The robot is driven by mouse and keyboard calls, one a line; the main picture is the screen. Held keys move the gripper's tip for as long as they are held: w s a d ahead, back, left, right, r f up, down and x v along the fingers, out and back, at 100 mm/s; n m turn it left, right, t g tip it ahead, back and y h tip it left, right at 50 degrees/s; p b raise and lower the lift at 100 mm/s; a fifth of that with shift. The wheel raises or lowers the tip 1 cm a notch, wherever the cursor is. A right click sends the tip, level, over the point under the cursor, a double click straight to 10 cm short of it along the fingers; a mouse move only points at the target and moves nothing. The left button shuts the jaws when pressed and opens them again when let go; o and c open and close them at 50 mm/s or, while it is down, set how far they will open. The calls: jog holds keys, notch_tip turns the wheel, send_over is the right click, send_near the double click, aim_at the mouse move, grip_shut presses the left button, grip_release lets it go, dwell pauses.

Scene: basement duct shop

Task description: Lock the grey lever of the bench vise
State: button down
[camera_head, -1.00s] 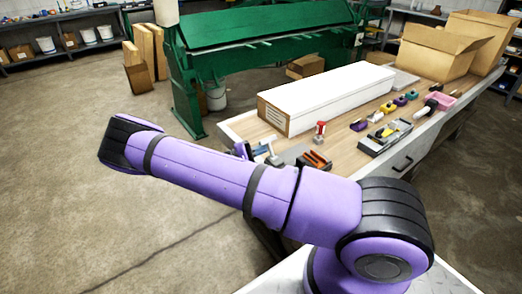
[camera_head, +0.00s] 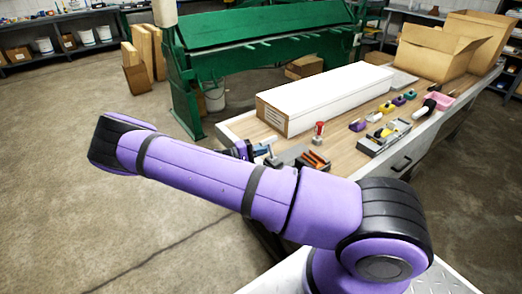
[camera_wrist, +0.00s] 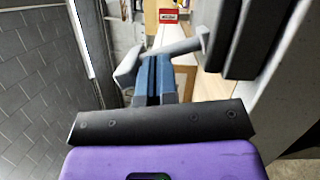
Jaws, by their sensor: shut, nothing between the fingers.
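My gripper (camera_wrist: 155,62) shows in the wrist view as two blue fingers closed together, with nothing between them. A grey lever (camera_wrist: 184,47) lies across the view at the fingertips, with a rounded grey part at its left. I cannot tell whether the fingers touch it. A dark block (camera_wrist: 247,38) stands close on the right, probably part of the bench vise. In the head view my gripper (camera_head: 254,149) is small beyond my forearm, at the bench's near left end. Grey vise parts (camera_head: 287,155) are beside it, partly hidden by my arm.
The wooden bench (camera_head: 236,126) holds a long white box (camera_head: 325,98), a red-topped tool (camera_head: 319,130) and several small tools along its front. Open cardboard boxes (camera_head: 432,55) stand at its far end. A green machine (camera_head: 265,55) stands behind. The floor at left is clear.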

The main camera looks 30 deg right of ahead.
jog(key=s+m, duration=0.1)
jog(key=m, duration=0.1)
jog(key=s+r+m+y, duration=0.1)
jog(key=m, duration=0.1)
jog(key=shift+s+m+t, duration=0.35)
jog(key=shift+m+t, duration=0.05)
jog(key=shift+s+d+m+y, duration=0.1)
jog(key=shift+s+m+y, duration=0.55)
jog(key=shift+m, duration=0.65)
jog(key=shift+s+f+m+t, duration=0.1)
jog(key=shift+s+m+t, duration=0.2)
jog(key=shift+t, duration=0.1)
jog(key=shift+w, duration=0.3)
jog(key=w+v, duration=0.2)
jog(key=v, duration=1)
jog(key=shift+w+r, duration=0.2)
jog(key=shift+r, duration=0.05)
